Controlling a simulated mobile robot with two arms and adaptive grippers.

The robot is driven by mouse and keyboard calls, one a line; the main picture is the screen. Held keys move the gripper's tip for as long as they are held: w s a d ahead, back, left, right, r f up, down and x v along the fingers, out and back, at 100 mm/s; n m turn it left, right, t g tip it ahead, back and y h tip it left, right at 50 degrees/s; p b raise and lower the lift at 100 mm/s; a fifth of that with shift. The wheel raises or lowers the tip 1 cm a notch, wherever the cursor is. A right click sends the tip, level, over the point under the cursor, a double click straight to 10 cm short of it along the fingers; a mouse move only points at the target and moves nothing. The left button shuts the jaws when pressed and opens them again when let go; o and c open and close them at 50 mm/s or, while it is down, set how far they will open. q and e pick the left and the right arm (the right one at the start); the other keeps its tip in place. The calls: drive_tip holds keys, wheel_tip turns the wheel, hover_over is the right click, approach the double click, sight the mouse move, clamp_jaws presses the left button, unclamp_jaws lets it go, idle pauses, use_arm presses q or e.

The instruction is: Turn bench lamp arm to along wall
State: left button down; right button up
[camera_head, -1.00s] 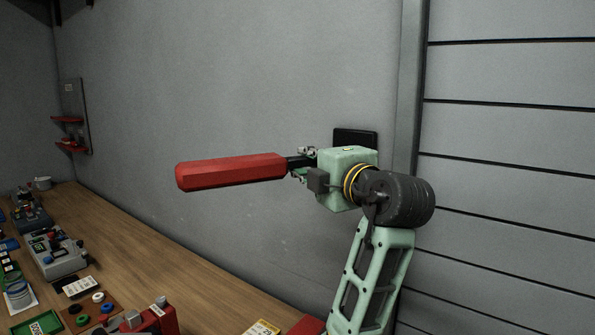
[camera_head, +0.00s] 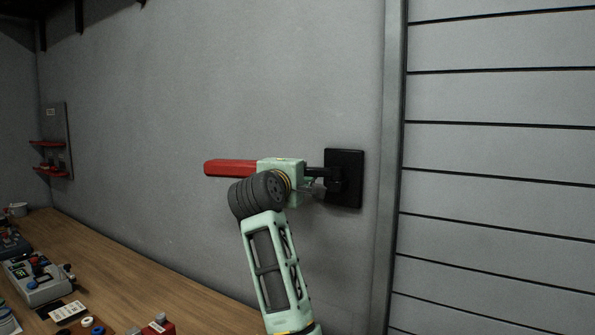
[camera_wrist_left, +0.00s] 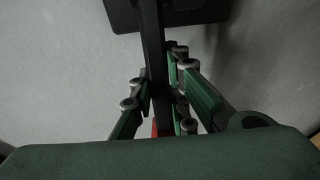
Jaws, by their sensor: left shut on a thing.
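The bench lamp arm is a black bar with a red outer part (camera_head: 229,168). It extends left from a black wall plate (camera_head: 345,180) and looks close to the grey wall; the exact gap cannot be judged. My left gripper (camera_head: 314,184) is shut on the lamp arm's black bar near the plate. Its green body hides the middle of the arm. In the left wrist view the black bar (camera_wrist_left: 152,45) runs down from the wall plate (camera_wrist_left: 195,12) between the green fingers (camera_wrist_left: 160,88), with a bit of red below. My right gripper is not in view.
A wooden bench (camera_head: 135,275) runs along the wall at lower left, with a grey control box (camera_head: 38,278) and several small parts on it. A panel with red shelves (camera_head: 55,145) hangs at far left. A vertical post (camera_head: 390,150) and slatted panel (camera_head: 495,160) stand at right.

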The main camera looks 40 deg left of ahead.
use_arm(q)
drive_tip(key=shift+w+a+r+m+t+h, duration=0.2)
drive_tip(key=shift+w+m+t+h, duration=0.15)
drive_tip(key=shift+m+h, duration=0.4)
drive_tip(key=shift+w+h, duration=0.2)
drive_tip(key=shift+h, duration=0.05)
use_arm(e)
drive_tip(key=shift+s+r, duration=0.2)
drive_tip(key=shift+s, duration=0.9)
use_arm(q)
drive_tip(key=shift+r, duration=0.1)
drive_tip(key=c, duration=2)
unclamp_jaws()
drive_tip(key=shift+w, duration=0.1)
drive_tip(key=o, duration=0.3)
drive_tip(key=shift+w+f, duration=0.25)
drive_tip(key=v, duration=1.2)
drive_tip(key=shift+s, duration=0.2)
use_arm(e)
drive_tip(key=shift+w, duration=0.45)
use_arm(q)
drive_tip(key=shift+c, duration=0.2)
